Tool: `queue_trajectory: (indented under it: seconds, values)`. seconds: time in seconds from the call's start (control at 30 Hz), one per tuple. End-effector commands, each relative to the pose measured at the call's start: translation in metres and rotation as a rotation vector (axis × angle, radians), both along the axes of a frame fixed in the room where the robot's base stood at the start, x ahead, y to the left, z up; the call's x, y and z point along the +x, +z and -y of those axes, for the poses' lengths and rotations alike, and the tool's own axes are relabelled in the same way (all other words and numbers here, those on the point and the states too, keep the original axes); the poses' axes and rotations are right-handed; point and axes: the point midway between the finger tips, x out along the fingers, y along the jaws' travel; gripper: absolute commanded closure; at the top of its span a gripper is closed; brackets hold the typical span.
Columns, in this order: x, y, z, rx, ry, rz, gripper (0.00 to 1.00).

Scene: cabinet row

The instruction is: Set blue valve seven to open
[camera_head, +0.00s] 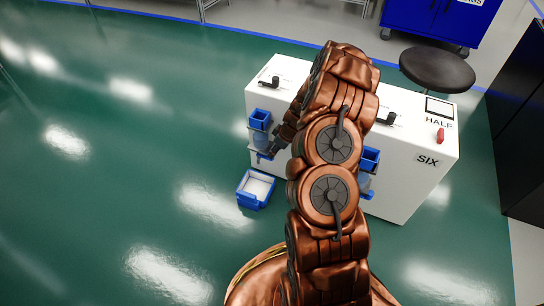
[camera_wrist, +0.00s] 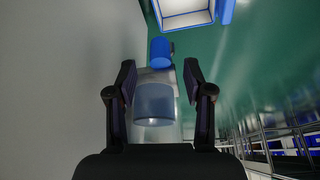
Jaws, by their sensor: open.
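My gripper (camera_wrist: 159,80) is open in the wrist view, with one dark finger on each side of a clear container (camera_wrist: 152,105) holding bluish liquid. A blue end piece (camera_wrist: 160,52) sits just beyond the fingertips; I cannot tell whether it is the valve or whether the fingers touch the container. In the head view my gripper (camera_head: 272,150) is beside the left blue fixture (camera_head: 259,119) on the white cabinet's front. A second blue fixture (camera_head: 370,159) is partly hidden by my arm. No label seven is visible.
A blue-rimmed tray (camera_head: 243,200) lies on the green floor below the left fixture. A dark stool (camera_head: 437,70) stands behind. Floor at left is clear.

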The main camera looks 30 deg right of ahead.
Motion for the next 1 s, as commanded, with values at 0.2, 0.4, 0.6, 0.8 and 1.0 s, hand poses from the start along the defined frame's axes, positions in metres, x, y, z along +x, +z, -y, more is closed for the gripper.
queue_trajectory:
  seconds: [0.2, 0.4, 0.6, 0.8, 1.0]
  values:
    - [0.011, -0.029, -0.005, -0.001, 0.002, 0.000, 0.48]
    - [0.016, -0.039, -0.006, -0.002, 0.000, 0.002, 0.48]
    - [0.016, -0.039, -0.006, -0.001, 0.001, 0.001, 0.48]
    - [0.016, -0.039, -0.007, -0.001, 0.001, 0.001, 0.61]
    - [0.016, -0.039, -0.006, -0.001, 0.000, 0.000, 0.82]
